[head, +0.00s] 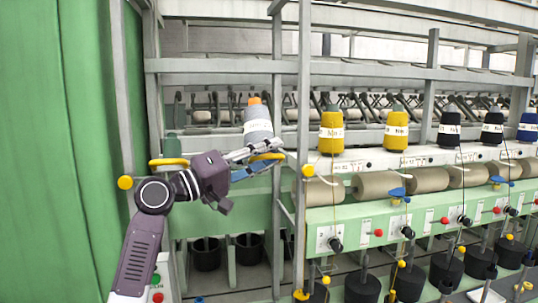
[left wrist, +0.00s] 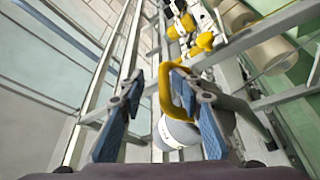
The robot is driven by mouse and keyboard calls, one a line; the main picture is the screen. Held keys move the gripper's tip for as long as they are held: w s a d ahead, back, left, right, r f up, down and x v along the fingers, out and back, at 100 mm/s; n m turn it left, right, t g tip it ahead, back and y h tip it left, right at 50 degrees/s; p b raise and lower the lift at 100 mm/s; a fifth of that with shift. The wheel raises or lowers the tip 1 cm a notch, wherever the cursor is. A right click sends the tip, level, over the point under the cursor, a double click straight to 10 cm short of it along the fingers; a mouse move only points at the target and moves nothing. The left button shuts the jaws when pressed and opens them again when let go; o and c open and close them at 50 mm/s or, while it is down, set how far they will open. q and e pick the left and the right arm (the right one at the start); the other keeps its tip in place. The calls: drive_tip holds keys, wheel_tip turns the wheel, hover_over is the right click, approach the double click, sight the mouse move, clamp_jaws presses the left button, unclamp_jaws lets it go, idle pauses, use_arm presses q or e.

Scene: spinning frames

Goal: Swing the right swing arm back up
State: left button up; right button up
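A yellow curved piece (head: 268,157), which looks like the right swing arm, shows at my left gripper (head: 262,160) in the head view. In the left wrist view this yellow hook (left wrist: 164,92) lies between the two blue-padded fingers, close to the right one; I cannot tell whether they touch. The fingers are apart, so the left gripper is open. Another yellow piece (head: 168,162), perhaps the left swing arm, sticks out level further left. A grey cone with an orange top (head: 257,128) stands just behind the gripper. My right gripper is not in view.
A grey upright post (head: 303,110) stands just right of the gripper. Yellow cones (head: 331,132) and dark cones stand on the machine further right, above beige rolls (head: 379,187). A green curtain (head: 60,130) hangs at the left. Black cans (head: 249,249) stand below.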

use_arm(q)
drive_tip(key=shift+s+a, duration=0.2)
drive_tip(key=shift+a, duration=0.3)
drive_tip(key=v, duration=1.1)
drive_tip(key=shift+s+d+f, duration=0.1)
drive_tip(key=shift+d, duration=0.1)
